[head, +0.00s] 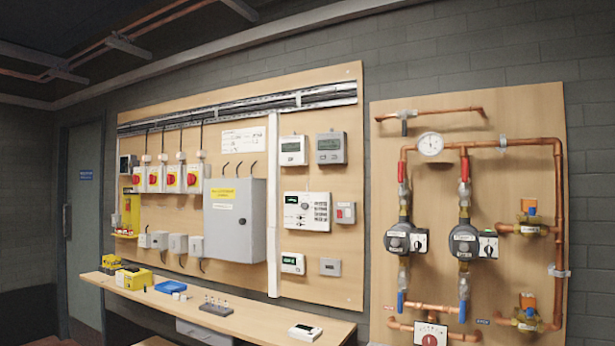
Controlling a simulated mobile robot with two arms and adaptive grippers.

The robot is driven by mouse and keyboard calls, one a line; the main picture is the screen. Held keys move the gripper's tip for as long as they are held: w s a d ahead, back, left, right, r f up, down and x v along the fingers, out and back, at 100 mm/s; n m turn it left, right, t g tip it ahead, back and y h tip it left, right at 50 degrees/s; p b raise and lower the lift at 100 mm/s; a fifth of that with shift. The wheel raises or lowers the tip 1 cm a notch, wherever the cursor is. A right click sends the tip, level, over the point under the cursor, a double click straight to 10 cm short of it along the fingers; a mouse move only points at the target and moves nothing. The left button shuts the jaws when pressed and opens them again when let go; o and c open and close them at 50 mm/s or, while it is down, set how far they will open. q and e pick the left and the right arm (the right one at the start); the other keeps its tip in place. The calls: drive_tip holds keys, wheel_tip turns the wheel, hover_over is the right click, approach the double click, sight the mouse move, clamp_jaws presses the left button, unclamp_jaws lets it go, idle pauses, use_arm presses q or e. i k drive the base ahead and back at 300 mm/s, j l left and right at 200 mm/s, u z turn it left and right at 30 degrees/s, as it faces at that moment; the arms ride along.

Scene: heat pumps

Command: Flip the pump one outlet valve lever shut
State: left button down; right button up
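Two grey pumps are mounted in copper pipework on the wooden board at the right: a left pump (397,240) and a right pump (463,242). Their labels are too small to read, so I cannot tell which is pump one. Above the left pump is a valve with a red lever (402,172); above the right pump is another red lever (464,170). Below them hang a blue lever (401,302) on the left and a blue lever (462,312) on the right. All these levers look upright, along their pipes. Neither of my grippers is in view.
A round gauge (430,144) sits on the upper pipe. Two brass valves with orange parts are at the right. A wooden bench (255,322) runs below the electrical board (345,265), holding a yellow box (134,278) and small devices. A door (85,210) is at the left.

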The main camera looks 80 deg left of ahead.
sight(402, 191)
drive_tip(key=u, duration=1.9)
drive_tip(key=i+j+z, duration=0.35)
drive_tip(key=i+j, duration=0.3)
drive_tip(key=i+j+z, duration=0.2)
drive_tip(key=i+j, duration=0.15)
drive_tip(key=i+j+z, duration=0.2)
drive_tip(key=j, duration=0.25)
drive_tip(key=i+j+z, duration=0.15)
drive_tip(key=i+j, duration=0.15)
drive_tip(key=j, duration=0.2)
